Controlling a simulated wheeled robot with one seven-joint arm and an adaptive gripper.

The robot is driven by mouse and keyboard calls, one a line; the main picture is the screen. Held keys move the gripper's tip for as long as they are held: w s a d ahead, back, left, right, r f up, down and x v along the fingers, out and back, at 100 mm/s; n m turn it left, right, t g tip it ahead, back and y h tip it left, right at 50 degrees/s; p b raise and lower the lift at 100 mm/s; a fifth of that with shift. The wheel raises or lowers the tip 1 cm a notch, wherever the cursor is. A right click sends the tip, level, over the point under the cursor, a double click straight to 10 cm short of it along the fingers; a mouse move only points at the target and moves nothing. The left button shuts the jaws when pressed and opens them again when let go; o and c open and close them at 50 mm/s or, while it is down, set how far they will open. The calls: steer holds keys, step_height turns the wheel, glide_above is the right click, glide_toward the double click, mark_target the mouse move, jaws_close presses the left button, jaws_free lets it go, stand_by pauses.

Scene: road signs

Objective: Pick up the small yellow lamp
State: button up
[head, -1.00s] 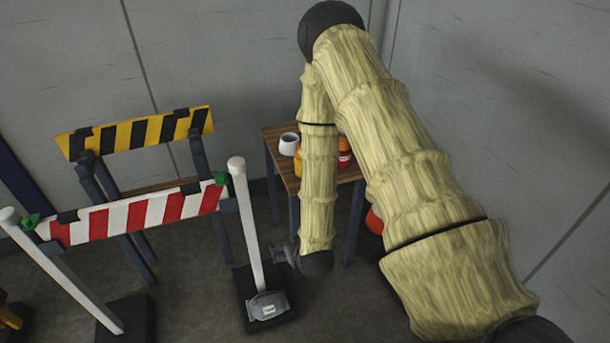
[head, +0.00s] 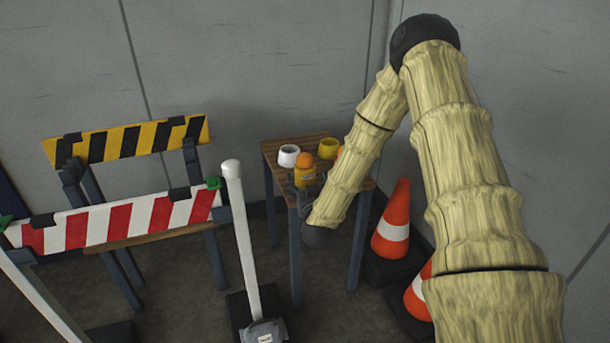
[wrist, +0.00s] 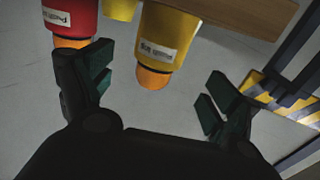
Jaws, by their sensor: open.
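The small yellow lamp (head: 305,174) with an orange dome stands upright near the front edge of the small wooden table (head: 272,150) in the head view. In the wrist view, which is upside down, the yellow lamp (wrist: 165,35) shows a white label, its orange dome pointing down in the picture. My gripper (wrist: 158,85) is open and empty, its dark fingers spread to either side of the dome's line, with the lamp beyond the fingertips. In the head view my gripper is at the table's front, partly hidden by my arm.
A red lamp (wrist: 72,18) stands close beside the yellow one, near one finger. A white cup-like piece (head: 288,156) and a yellow one (head: 327,148) are on the table. Traffic cones (head: 392,222) stand at right, a white post (head: 245,240) and striped barriers (head: 130,140) at left.

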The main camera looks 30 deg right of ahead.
mark_target(305, 167)
steer(key=shift+b+x, duration=0.3)
steer(key=shift+x, duration=3.7)
steer(key=shift+d+r, duration=0.1)
steer(key=shift+d, duration=0.05)
steer(key=c, duration=1.3)
